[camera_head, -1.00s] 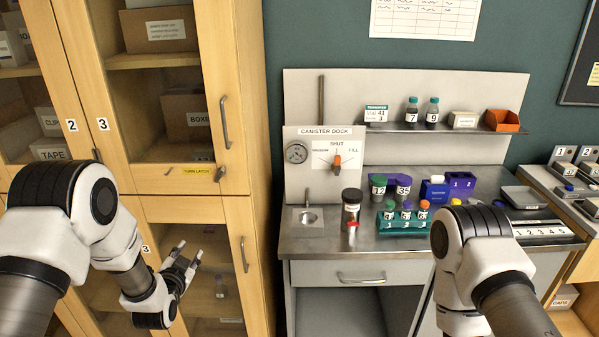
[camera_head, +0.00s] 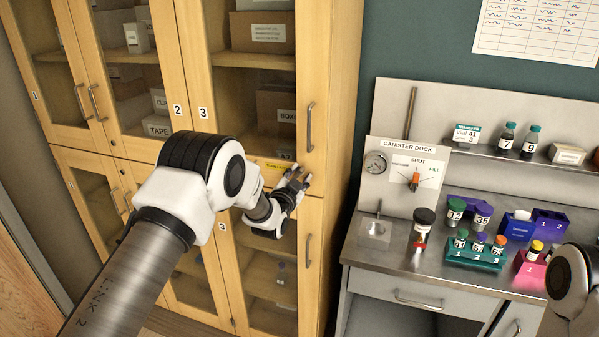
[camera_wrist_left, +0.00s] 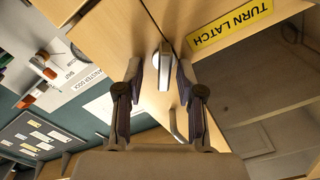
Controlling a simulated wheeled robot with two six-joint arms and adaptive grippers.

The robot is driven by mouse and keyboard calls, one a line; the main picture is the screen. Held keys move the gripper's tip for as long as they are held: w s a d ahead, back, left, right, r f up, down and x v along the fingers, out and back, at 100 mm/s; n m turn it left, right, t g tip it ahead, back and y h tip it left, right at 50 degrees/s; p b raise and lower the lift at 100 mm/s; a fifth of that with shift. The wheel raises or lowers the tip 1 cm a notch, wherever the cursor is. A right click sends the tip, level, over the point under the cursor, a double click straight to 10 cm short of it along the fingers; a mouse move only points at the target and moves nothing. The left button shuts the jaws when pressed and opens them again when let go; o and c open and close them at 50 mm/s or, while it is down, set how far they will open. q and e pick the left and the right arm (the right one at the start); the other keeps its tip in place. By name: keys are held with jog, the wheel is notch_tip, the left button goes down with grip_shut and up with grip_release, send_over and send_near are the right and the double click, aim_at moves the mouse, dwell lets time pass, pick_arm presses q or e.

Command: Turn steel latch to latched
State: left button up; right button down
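The steel latch (camera_wrist_left: 164,68) is a short grey bar on the wooden cabinet front, beside the yellow TURN LATCH label (camera_wrist_left: 232,25), in the left wrist view. My left gripper (camera_wrist_left: 160,78) is open, with one finger on each side of the latch. I see no clear contact between fingers and latch. In the head view my left gripper (camera_head: 300,182) is at the cabinet front, just right of the yellow label (camera_head: 277,166). There the gripper largely covers the latch. My right gripper is out of view; only part of my right arm shows at the lower right.
The wooden cabinet (camera_head: 340,110) has glass doors and a metal door handle (camera_head: 310,127) just above my left gripper. To the right stands a steel bench (camera_head: 380,262) with the canister dock (camera_head: 408,160), a canister (camera_head: 423,222) and several vials.

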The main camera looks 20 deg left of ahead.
pick_arm(q)
jog(key=shift+a, duration=0.35)
grip_shut()
jog(key=shift+d, duration=0.1)
jog(key=shift+f+m+b, duration=0.2)
jog(key=shift+m+b, duration=0.3)
jog(key=shift+b, duration=0.35)
jog(key=m+b, duration=0.6)
jog(key=b, duration=0.2)
jog(key=shift+f, duration=0.15)
jog(key=shift+m+b, duration=1.65)
jog(key=shift+m, duration=0.45)
